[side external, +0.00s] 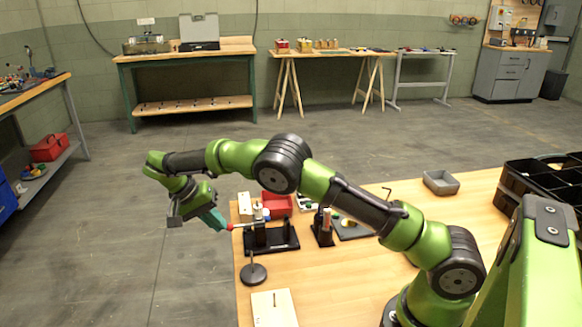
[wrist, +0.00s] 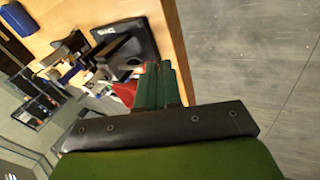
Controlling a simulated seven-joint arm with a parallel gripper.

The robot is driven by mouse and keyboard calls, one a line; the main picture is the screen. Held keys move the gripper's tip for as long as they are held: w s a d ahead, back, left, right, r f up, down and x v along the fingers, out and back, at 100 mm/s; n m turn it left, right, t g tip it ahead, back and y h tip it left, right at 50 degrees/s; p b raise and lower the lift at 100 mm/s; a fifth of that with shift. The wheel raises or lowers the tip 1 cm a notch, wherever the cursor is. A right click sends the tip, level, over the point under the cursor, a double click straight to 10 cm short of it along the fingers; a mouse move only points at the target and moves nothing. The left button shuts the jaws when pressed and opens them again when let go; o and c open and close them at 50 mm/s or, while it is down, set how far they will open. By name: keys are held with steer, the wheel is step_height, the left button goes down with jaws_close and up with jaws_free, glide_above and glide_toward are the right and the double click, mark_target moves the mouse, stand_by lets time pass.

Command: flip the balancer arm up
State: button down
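The balancer is a black stand (side external: 271,239) near the table's left edge, in the side view. Its thin light arm has a red tip (side external: 230,227), points left past the table edge and looks roughly level. My gripper (side external: 219,222) has teal fingers angled down to the right, with their ends beside the red tip; I cannot tell whether they touch it. In the wrist view the fingers (wrist: 160,84) lie close together and look shut, with nothing visible between them. A red shape (wrist: 125,93) shows just left of them, partly hidden.
A red bin (side external: 278,204) stands behind the balancer. A black round-based stand (side external: 254,273) and a pale board (side external: 274,308) are in front. A black holder (side external: 323,229) stands to the right, and a grey tray (side external: 441,183) is farther back. Left of the table is open floor.

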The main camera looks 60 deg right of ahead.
steer(key=v, duration=0.7)
steer(key=shift+r, duration=0.15)
steer(key=shift+a, duration=0.1)
steer(key=shift+w, duration=0.1)
steer(key=s+d+r+n+t+y, duration=0.3)
steer(key=s+d+r+n, duration=0.1)
steer(key=s+d+n, duration=0.15)
steer(key=s+a+r+t+y, duration=0.1)
steer(key=s+r+t+y, duration=0.1)
steer(key=s, duration=1)
steer(key=s+a+r+t+y, duration=0.1)
steer(key=s+r+t, duration=0.4)
steer(key=s, duration=0.7)
steer(key=shift+a+r+n+t+y, duration=0.3)
steer(key=shift+a+n+t+y, duration=0.05)
steer(key=shift+a+t+y, duration=0.1)
